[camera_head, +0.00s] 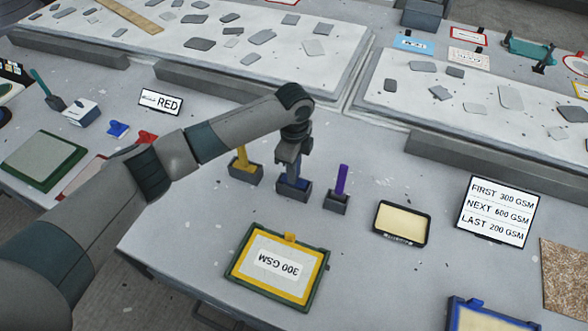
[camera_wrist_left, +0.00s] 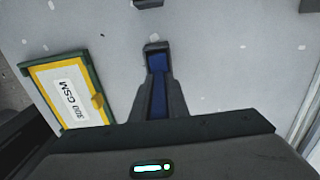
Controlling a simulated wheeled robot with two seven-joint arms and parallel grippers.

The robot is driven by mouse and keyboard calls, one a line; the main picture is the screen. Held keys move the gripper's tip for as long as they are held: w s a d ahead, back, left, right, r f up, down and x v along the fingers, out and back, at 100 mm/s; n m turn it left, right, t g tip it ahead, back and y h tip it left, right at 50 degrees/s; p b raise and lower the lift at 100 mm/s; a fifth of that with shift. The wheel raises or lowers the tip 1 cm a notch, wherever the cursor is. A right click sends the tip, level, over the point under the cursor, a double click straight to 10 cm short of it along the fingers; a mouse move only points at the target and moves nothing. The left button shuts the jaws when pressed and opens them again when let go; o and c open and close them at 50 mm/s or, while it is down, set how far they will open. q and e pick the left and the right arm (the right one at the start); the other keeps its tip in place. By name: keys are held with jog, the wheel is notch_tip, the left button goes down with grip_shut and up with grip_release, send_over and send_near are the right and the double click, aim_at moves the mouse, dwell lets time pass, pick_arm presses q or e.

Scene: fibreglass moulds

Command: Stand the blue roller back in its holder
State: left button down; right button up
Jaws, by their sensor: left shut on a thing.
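My left gripper (camera_head: 290,168) points down over the middle grey holder (camera_head: 294,194) on the table. It is shut on the blue roller (camera_head: 293,183), whose blue shows low, at the holder's mouth. In the left wrist view the blue roller (camera_wrist_left: 158,92) shows as a long blue strip between the fingers. The fingers hide much of the roller, and I cannot tell whether its lower end rests on the holder's floor. My right gripper is in neither view.
A yellow roller (camera_head: 242,156) stands in a holder to the left, and a purple roller (camera_head: 341,180) in one to the right, both close by. In front lies a yellow-framed 300 GSM tray (camera_head: 320,274). A cream tray (camera_head: 402,222) and an order sign (camera_head: 497,210) are on the right.

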pick_arm(q)
jog(key=shift+f, duration=0.45)
dwell(0.5)
jog(key=shift+p, duration=0.35)
dwell(0.5)
jog(key=c, duration=1.6)
grip_release()
jog(key=shift+c, duration=0.2)
jog(key=shift+r, duration=0.1)
notch_tip(320, 180, up, 16)
jog(key=b, duration=0.4)
jog(key=shift+b, duration=0.4)
jog(key=shift+r, duration=0.6)
